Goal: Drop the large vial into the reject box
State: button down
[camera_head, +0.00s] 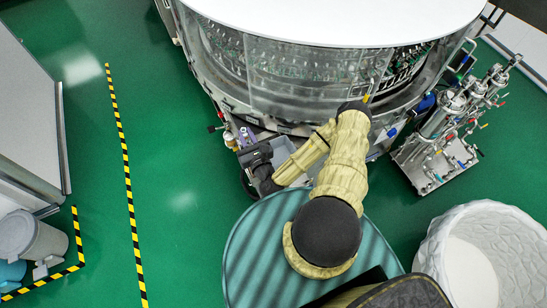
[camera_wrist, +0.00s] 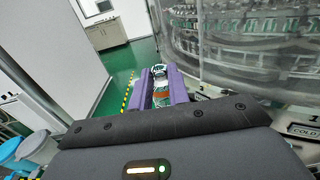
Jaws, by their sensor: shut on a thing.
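My gripper (camera_wrist: 161,92) has two purple fingers, shut on a small clear vial (camera_wrist: 160,97) with a light cap and an orange-brown band. In the head view my gripper (camera_head: 244,136) is beside the lower left edge of the rotary washer (camera_head: 290,75), above the green floor. The vial is too small to make out clearly there. No box marked as the reject box can be told in either view.
A round teal-striped surface (camera_head: 250,240) lies under my arm. A white textured bin (camera_head: 520,245) stands at lower right. A steel pump unit (camera_head: 440,135) stands right of the washer. Open green floor (camera_head: 185,130) lies to the left, crossed by yellow-black tape (camera_head: 126,160).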

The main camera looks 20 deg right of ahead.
jog(key=w+d+f+n+g+y+b, duration=0.2)
jog(key=d+f+n+y+b, duration=0.6)
jog(key=d+f+b, duration=0.8)
jog(key=d+g+y+b, duration=0.1)
jog(key=g+y+b, duration=0.1)
jog(key=b, duration=1.1)
jog(key=shift+w+f+y, duration=0.15)
jog(key=shift+w+y, duration=0.05)
jog(key=shift+y, duration=0.7)
jog(key=shift+f, duration=0.1)
notch_tip(320, 180, down, 6)
jog(key=b, duration=0.6)
